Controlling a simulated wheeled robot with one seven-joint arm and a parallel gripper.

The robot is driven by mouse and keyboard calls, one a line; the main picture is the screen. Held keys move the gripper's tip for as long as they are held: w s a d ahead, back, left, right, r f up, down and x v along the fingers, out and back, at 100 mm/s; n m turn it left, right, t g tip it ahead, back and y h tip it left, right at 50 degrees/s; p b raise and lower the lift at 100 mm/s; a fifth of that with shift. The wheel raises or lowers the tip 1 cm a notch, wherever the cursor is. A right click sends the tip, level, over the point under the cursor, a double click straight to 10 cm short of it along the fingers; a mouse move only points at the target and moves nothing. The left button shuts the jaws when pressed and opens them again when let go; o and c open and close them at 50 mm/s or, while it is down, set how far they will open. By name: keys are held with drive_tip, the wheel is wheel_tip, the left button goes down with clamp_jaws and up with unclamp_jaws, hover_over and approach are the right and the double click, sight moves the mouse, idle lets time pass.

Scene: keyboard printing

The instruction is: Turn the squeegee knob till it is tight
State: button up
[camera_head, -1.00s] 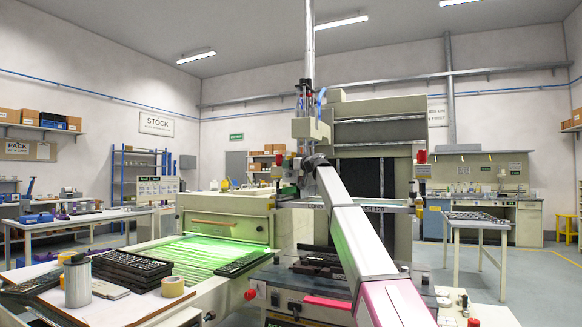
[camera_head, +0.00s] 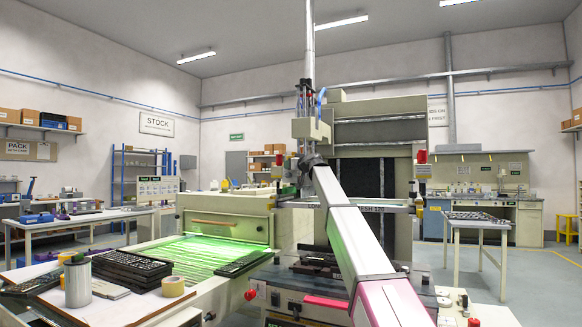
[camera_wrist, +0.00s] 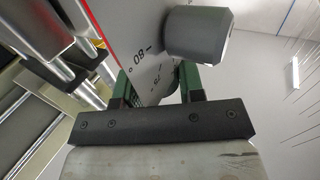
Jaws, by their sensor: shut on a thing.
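In the wrist view my gripper (camera_wrist: 160,90) has its two green fingers apart on either side of a thing. That thing, taken as the squeegee knob (camera_wrist: 174,84), shows only as a small grey rounded part between the fingers. A pale plate with a printed scale (camera_wrist: 142,62) and a red edge hides most of it. A larger grey cylinder (camera_wrist: 197,37) stands out from this plate, above the fingers and apart from them. In the head view my gripper is hidden behind my wrist at the printing machine (camera_head: 378,140), so the knob cannot be made out there.
The machine's metal bars (camera_wrist: 75,40) run close by on the left in the wrist view. In the head view a green-lit bed (camera_head: 195,257) lies left of my arm. A bench with a metal flask (camera_head: 77,284) and a tape roll (camera_head: 173,286) is at the front left.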

drive_tip(key=shift+m+t+h, duration=1.5)
drive_tip(key=shift+m+h, duration=0.4)
drive_tip(key=shift+h, duration=0.6)
drive_tip(key=shift+m+t+h, duration=0.3)
drive_tip(key=shift+m+h, duration=0.2)
drive_tip(key=shift+h, duration=0.3)
drive_tip(key=o, duration=0.9)
drive_tip(key=v, duration=1.1)
